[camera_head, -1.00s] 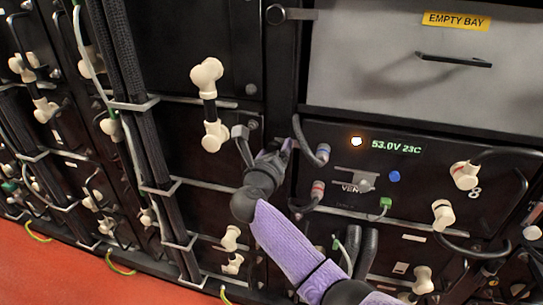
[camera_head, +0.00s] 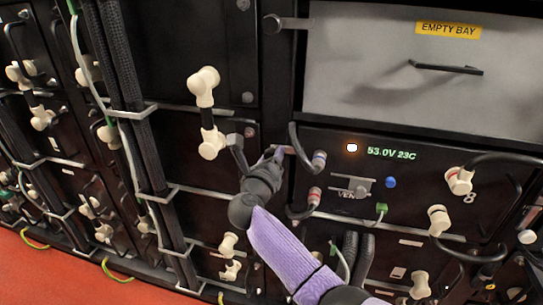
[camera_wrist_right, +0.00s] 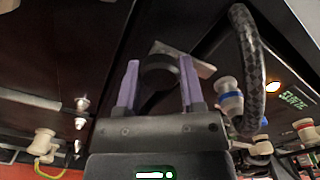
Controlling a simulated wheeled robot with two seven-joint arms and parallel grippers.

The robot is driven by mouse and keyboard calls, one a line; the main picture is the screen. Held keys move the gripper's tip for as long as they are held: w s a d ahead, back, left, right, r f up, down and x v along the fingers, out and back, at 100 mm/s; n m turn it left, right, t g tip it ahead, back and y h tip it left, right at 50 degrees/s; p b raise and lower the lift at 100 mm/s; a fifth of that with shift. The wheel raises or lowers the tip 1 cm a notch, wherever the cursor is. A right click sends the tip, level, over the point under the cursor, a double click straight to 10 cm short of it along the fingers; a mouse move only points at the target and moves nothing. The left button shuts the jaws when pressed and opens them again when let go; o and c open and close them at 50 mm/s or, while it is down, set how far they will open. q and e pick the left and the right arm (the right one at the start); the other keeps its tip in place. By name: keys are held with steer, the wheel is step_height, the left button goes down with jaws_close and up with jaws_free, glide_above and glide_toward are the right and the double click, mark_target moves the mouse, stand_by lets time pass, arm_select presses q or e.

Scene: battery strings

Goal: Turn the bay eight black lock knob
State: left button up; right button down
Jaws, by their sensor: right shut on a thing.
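The bay eight module (camera_head: 335,225) has a lit 53.0V 23C display and an "8" on its front. A black round lock knob (camera_wrist_right: 159,68) shows between the two purple fingers of my right gripper (camera_wrist_right: 159,85) in the right wrist view. A pale flat strip (camera_wrist_right: 190,58) shows just behind the knob. In the head view my right gripper (camera_head: 275,153) is at the upper left edge of the bay eight module, shut on the knob; its fingers largely hide the knob there. My left gripper is not in view.
A curved black cable (camera_head: 297,147) with a blue-banded cream plug is close to the right of my gripper; it also shows in the wrist view (camera_wrist_right: 247,70). Cream connectors (camera_head: 205,110) stand out to the left. The empty bay panel (camera_head: 345,65) is above.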

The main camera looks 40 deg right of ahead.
steer(key=n+p, duration=0.3)
steer(key=shift+r, duration=0.25)
steer(key=n+p, duration=0.1)
steer(key=n, duration=0.1)
steer(key=shift+n+p, duration=0.3)
steer(key=shift+p, duration=0.1)
steer(key=shift+f+n+p, duration=0.1)
steer(key=shift+n+p, duration=0.45)
steer(key=shift+n, duration=0.45)
steer(key=n+p, duration=0.2)
steer(key=n, duration=0.3)
steer(key=n+p, duration=0.1)
steer(key=n, duration=0.2)
steer(key=shift+n, duration=0.3)
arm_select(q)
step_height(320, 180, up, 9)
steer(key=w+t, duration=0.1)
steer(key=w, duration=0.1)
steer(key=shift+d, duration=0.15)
arm_select(e)
steer(key=shift+f+n, duration=0.1)
steer(key=shift+n, duration=0.5)
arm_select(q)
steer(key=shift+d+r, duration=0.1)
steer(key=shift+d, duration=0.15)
